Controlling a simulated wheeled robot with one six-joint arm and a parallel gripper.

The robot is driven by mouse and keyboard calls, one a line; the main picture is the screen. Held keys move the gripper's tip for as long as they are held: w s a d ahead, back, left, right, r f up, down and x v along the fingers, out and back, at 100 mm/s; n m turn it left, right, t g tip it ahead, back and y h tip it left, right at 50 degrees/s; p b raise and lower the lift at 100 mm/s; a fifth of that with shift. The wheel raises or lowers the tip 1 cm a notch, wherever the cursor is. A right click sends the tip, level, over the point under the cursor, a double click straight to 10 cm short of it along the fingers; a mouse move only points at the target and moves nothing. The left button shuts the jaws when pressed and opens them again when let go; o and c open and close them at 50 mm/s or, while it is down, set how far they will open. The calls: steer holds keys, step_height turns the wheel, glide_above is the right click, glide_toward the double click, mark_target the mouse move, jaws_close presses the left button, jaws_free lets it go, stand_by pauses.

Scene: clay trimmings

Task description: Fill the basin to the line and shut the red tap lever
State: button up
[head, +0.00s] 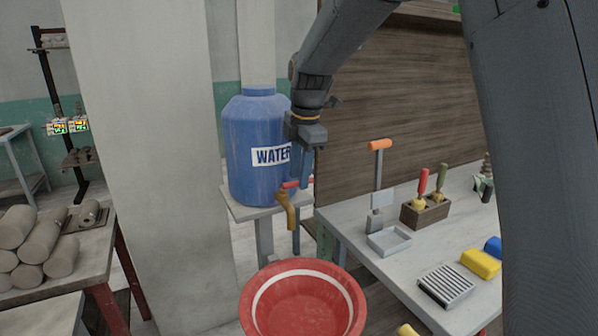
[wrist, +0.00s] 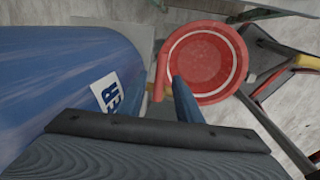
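The blue water jug (head: 252,130) stands upright on a small stand and carries a WATER label. Its brass tap (head: 287,212) with a red lever (head: 296,184) points down towards the basin. The red basin (head: 345,283) has a white line around its inner wall; I see no water in it and no stream from the tap. My gripper (head: 306,182) points down beside the red lever. In the wrist view the lever (wrist: 160,68) is just left of a blue finger (wrist: 184,100), with the basin (wrist: 238,62) beyond. Contact and finger gap are unclear.
A workbench (head: 345,228) at right holds a grey tray (head: 389,240), a wooden tool block (head: 424,214), a ribbed block (head: 446,286) and a yellow sponge (head: 481,263). A pillar (head: 155,150) stands left of the jug. Clay rolls (head: 30,240) lie on a table at left.

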steer(key=shift+f, duration=0.3)
jaws_close()
